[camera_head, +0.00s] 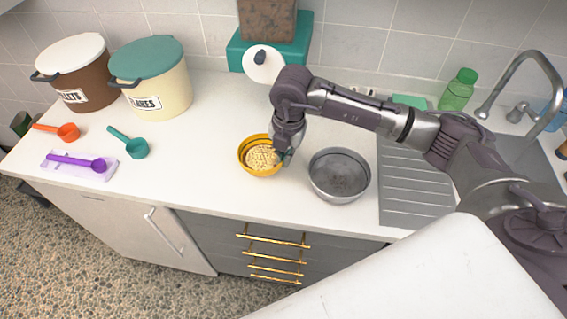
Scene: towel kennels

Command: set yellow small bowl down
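The yellow small bowl (244,162) is at the middle of the white counter, near its front edge, and holds pale food pieces. My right gripper (281,158) points down at the bowl's right rim. Its fingers overlap the rim, and the hand hides part of the bowl's right side. The fingers are too small and covered to tell whether they are shut on the rim. I cannot tell whether the bowl touches the counter. My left gripper is out of view.
A grey metal bowl (340,178) stands just right of the yellow bowl, beside the drainboard (415,190). Flakes (152,85) and pellets (72,75) tubs stand at the back left. Orange (67,131), teal (135,148) and purple (85,163) scoops lie left. Counter between scoops and yellow bowl is clear.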

